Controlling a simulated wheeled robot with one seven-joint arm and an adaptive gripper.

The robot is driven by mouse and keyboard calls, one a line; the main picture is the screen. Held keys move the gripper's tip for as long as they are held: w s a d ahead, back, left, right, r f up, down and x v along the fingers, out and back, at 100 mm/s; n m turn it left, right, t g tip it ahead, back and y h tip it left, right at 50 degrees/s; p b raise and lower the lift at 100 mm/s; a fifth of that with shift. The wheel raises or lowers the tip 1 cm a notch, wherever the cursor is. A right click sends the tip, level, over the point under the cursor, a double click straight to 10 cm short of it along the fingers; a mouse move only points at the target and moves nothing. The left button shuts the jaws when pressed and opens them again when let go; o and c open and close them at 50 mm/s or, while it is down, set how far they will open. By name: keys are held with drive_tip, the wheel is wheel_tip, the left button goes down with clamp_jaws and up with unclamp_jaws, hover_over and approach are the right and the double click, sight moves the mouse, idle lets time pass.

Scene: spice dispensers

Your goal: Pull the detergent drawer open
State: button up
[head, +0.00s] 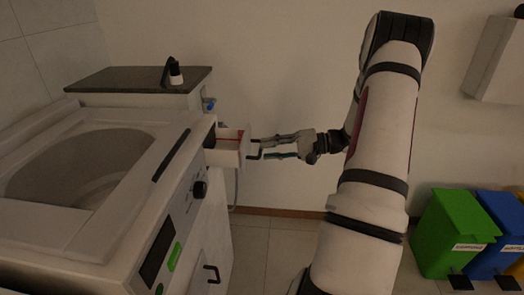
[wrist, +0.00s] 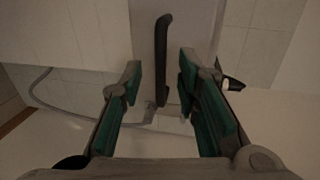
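The detergent drawer (head: 229,150) is a white box that sticks out from the upper front of the white washing machine (head: 190,215). Its top is open and a brownish inside shows. A black bar handle (head: 255,153) is on its front face. My gripper (head: 262,148) reaches in from the right, at the handle. In the wrist view the handle (wrist: 162,60) stands upright between the green-padded fingers of my gripper (wrist: 160,72). The fingers are apart, with a gap on both sides of the handle, and hold nothing.
A dark-topped cabinet (head: 140,78) with a small black-and-white item (head: 175,74) stands behind the machine. A grey hose (wrist: 45,95) hangs beside the machine in the wrist view. Green (head: 450,235) and blue (head: 497,230) bins stand at the right. The floor between is clear.

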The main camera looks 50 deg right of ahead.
drive_tip(key=v, duration=0.8)
drive_tip(key=shift+s+d, duration=0.25)
drive_tip(key=shift+s, duration=0.1)
